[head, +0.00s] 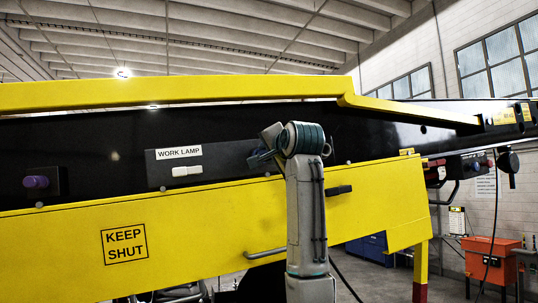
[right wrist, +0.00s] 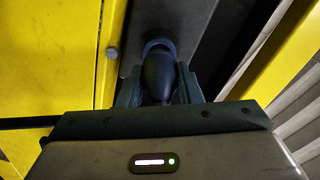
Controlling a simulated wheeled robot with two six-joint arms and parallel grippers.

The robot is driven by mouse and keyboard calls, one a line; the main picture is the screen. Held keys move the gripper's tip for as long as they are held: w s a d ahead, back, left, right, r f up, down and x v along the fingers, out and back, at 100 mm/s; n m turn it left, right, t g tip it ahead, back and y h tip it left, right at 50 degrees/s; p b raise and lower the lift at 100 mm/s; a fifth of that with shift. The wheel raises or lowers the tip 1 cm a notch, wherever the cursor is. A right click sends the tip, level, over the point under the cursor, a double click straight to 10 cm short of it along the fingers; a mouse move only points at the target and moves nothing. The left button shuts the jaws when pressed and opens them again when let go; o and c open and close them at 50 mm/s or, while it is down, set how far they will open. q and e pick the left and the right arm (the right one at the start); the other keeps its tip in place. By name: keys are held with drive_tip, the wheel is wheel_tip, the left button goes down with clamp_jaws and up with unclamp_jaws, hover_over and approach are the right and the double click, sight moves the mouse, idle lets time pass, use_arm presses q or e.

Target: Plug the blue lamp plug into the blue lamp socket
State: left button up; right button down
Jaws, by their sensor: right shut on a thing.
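My right gripper (head: 262,156) is at the right end of the dark work lamp panel, in front of the black side of the loader. In the right wrist view, my right gripper (right wrist: 158,88) is shut on a dark blue plug (right wrist: 158,76), with a finger on each side. A round bluish socket rim (right wrist: 157,45) shows right at the plug's far end, lined up with it. I cannot tell how deep the plug sits in it. In the head view, my arm and gripper hide the plug and socket. My left gripper is not in view.
A white switch (head: 187,171) sits under the WORK LAMP label (head: 179,152). A purple round fitting (head: 36,182) is at far left. A yellow KEEP SHUT panel (head: 200,240) lies below, with a dark latch (head: 339,190). An orange box (head: 492,258) stands at right.

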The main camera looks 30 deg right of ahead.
drive_tip(key=shift+p+x, duration=0.65)
drive_tip(key=shift+x, duration=0.75)
drive_tip(key=c, duration=0.9)
unclamp_jaws()
drive_tip(key=shift+c, duration=0.2)
drive_tip(key=shift+s+a+f+b, duration=0.15)
drive_tip(key=shift+s+b, duration=0.4)
drive_tip(key=b+v, duration=0.5)
drive_tip(key=v, duration=0.4)
drive_tip(key=shift+s+b, duration=0.35)
drive_tip(key=shift+s, duration=0.05)
